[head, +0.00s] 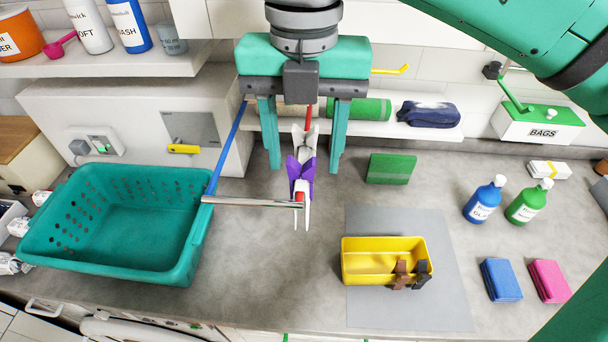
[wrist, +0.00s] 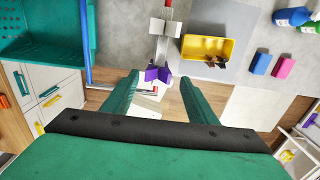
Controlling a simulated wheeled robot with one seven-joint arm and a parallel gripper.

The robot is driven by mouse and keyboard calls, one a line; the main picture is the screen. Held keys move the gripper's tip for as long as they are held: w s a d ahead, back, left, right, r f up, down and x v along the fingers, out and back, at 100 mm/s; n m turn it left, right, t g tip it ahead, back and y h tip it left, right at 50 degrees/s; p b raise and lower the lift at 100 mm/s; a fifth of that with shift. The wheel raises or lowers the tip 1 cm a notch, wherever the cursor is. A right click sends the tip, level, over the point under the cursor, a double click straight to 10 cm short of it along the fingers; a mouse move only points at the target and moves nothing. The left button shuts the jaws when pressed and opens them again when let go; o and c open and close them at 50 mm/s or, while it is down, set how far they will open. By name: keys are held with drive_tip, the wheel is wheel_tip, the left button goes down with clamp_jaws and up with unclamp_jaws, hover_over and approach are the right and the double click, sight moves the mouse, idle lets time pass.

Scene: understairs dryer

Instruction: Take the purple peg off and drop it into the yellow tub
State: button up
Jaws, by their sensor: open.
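The purple peg (head: 293,172) hangs among white pegs (head: 304,143) in a line near the end of a metal rod (head: 240,202). In the wrist view the purple peg (wrist: 153,74) appears between my fingertips. My gripper (head: 304,168) is open, pointing down, with one finger on each side of the row of pegs. I see no clear contact with the purple peg. The yellow tub (head: 358,263) stands on a grey mat, right of and nearer than the pegs; it also shows in the wrist view (wrist: 197,47). A brown peg (head: 400,274) and a dark peg (head: 422,273) are at its front right.
A teal basket (head: 185,262) fills the left, with a blue pole (head: 226,150) beside it. A green block (head: 390,168) stands behind the tub. Bottles (head: 484,200) and blue and pink blocks (head: 501,280) are at the right. The counter between pegs and tub is clear.

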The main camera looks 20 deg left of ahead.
sight(302, 175)
drive_tip(key=shift+s+a+f, duration=0.1)
drive_tip(key=shift+a+f, duration=0.1)
drive_tip(key=shift+f, duration=0.2)
drive_tip(key=f, duration=0.4)
drive_tip(key=shift+w+f, duration=0.2)
drive_tip(key=shift+f, duration=0.1)
drive_tip(key=c, duration=1.1)
